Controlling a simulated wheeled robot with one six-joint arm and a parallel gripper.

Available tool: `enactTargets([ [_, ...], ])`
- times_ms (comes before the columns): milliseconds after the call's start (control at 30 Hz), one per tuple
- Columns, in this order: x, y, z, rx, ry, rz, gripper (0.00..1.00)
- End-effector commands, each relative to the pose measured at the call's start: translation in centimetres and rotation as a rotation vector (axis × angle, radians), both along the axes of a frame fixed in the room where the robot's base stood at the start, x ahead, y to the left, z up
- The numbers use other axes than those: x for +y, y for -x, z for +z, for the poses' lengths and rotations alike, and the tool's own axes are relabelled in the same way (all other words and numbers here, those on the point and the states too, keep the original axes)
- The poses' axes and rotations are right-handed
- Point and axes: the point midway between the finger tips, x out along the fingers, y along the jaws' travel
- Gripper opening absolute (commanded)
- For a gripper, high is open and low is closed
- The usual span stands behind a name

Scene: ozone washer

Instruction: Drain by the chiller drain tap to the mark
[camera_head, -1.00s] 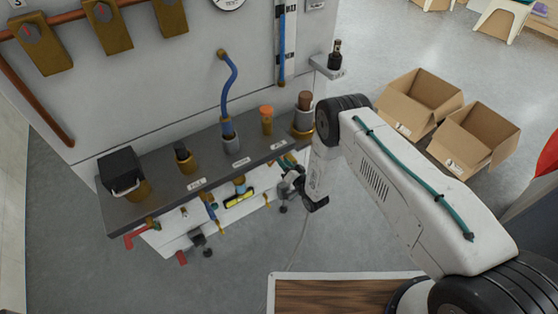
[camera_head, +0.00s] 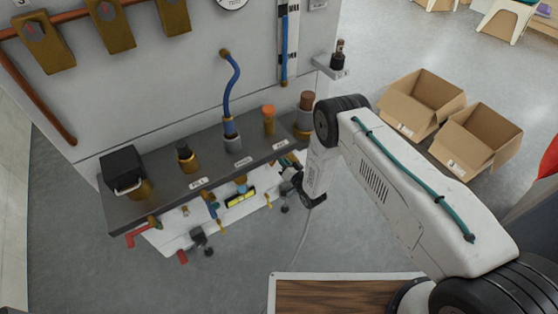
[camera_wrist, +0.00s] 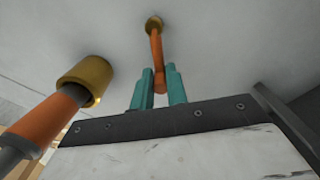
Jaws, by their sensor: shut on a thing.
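In the wrist view my gripper (camera_wrist: 160,86) has its teal fingers shut around the lower end of an orange tap lever (camera_wrist: 156,48). The lever hangs from a brass fitting (camera_wrist: 153,22) on a pale panel. No label shows there, so I cannot read which tap it is. In the head view my gripper (camera_head: 294,186) is at the right end of the bench, low by its front; the lever is hidden there. A clear-looking sight tube with a blue column (camera_head: 285,50) stands on the wall; its mark is too small to read.
The grey bench shelf (camera_head: 160,200) carries several brass fittings and a black box (camera_head: 122,168). Red-handled taps (camera_head: 137,238) sit low at the left. In the wrist view an orange-and-grey pipe with a brass collar (camera_wrist: 86,80) is left of my fingers. Open cartons (camera_head: 478,140) stand at the right.

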Motion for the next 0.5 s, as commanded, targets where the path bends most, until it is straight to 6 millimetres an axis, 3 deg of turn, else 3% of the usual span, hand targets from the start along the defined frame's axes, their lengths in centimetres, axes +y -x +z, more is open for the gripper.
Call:
enactTargets([
  [500,1.2,1.0,1.3,-0.221,0.324,-0.004,0.0],
])
